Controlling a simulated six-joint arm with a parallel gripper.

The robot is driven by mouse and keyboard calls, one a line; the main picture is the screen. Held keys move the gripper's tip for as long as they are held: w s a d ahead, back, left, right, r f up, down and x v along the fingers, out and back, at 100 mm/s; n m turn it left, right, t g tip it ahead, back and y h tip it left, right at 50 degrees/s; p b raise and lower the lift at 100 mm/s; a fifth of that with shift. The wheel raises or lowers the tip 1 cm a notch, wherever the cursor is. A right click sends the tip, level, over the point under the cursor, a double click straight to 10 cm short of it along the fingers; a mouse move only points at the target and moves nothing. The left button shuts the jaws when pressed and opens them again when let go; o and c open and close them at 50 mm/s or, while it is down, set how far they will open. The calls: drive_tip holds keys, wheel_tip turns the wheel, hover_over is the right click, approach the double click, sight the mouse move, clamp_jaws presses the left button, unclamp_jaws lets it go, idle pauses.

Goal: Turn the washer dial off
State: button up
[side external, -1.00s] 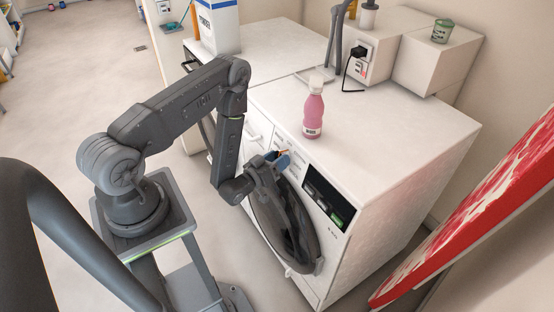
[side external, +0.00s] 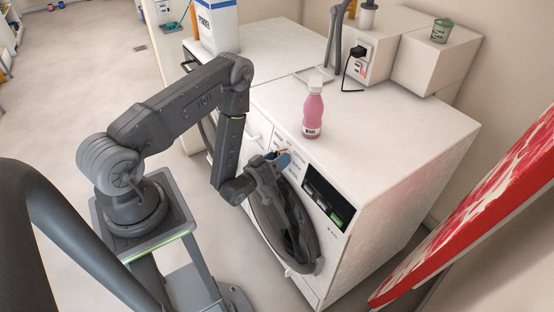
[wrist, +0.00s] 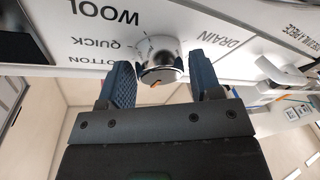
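The washer (side external: 400,170) is a white front-loader with a dark round door (side external: 285,225) and a dark display panel (side external: 328,198). Its dial (wrist: 160,62) is a round silver knob with an orange mark, seen in the wrist view among the printed words WOOL, QUICK and DRAIN. The mark points toward the lower left of the knob. My gripper (wrist: 164,85) is open, with its blue fingers on either side of the dial. A gap shows between the dial and the right finger; on the left I cannot tell whether they touch. In the side view my gripper (side external: 282,158) mostly hides the dial.
A pink bottle (side external: 313,112) stands on the washer top near its front edge. A white detergent box (side external: 217,25) stands on the counter behind. A red patterned board (side external: 480,210) leans at the right. Most of the washer top is clear.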

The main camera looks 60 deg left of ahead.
drive_tip(key=shift+o, duration=1.4)
drive_tip(key=shift+r, duration=0.35)
wheel_tip(320, 180, up, 4)
drive_tip(key=shift+a+f, duration=0.1)
drive_tip(key=s+a+r, duration=0.6)
drive_tip(key=s+a, duration=0.1)
drive_tip(key=a, duration=0.1)
drive_tip(key=shift+s+a+r, duration=0.25)
drive_tip(key=shift+s, duration=0.15)
